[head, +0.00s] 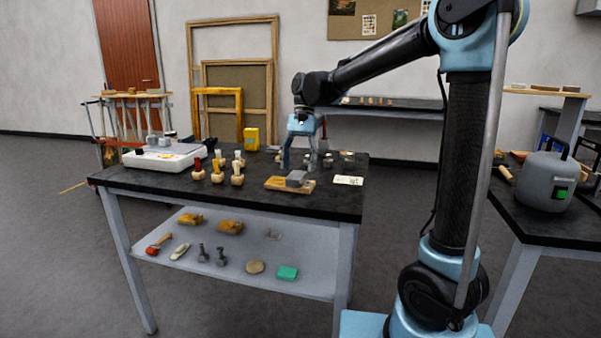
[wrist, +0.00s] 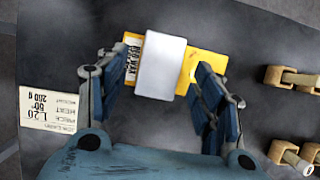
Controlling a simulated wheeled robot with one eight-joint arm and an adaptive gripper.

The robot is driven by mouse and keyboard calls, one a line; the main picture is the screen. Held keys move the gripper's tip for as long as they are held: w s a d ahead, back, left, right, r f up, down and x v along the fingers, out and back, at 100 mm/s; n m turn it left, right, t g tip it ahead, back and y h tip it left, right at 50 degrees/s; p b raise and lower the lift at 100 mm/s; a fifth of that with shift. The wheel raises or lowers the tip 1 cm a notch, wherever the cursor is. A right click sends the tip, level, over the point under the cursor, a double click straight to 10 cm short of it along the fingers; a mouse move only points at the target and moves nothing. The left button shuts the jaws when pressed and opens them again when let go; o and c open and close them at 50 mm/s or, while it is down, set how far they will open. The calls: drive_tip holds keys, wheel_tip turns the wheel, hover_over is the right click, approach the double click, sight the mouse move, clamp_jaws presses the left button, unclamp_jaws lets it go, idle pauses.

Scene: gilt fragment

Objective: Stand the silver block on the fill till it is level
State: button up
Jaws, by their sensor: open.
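The silver block (head: 297,178) rests on a yellow-gold piece (head: 275,184) near the front right of the dark table. My gripper (head: 299,164) is open and empty, just behind and above the block. In the wrist view its two fingers (wrist: 155,75) spread to the left and right of the block, with a gap on each side. I cannot tell the fill from the yellow piece's surface.
A printed card (head: 348,181) lies right of the block. Several wooden-handled tools (head: 217,172) stand to the left, and a white tray (head: 165,156) lies beyond them. Small jars (head: 328,160) stand behind the gripper. The table (head: 330,207) is bare along its front right edge.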

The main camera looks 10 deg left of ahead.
drive_tip(key=v, duration=1)
drive_tip(key=s+d+f+t, duration=0.2)
drive_tip(key=s+d+f, duration=0.1)
drive_tip(key=d, duration=0.9)
drive_tip(key=s+d+f+t, duration=0.2)
drive_tip(key=s+d+f, duration=0.6)
drive_tip(key=d+f, duration=0.4)
drive_tip(key=s+d+f+n+t, duration=0.1)
drive_tip(key=s+d+f+t, duration=0.1)
drive_tip(key=s+d+f, duration=0.7)
drive_tip(key=d+f, duration=0.3)
drive_tip(key=shift+n+t, duration=0.3)
drive_tip(key=shift+t, duration=0.1)
drive_tip(key=shift+d, duration=0.1)
drive_tip(key=shift+w+f, duration=0.15)
drive_tip(key=shift+w, duration=0.25)
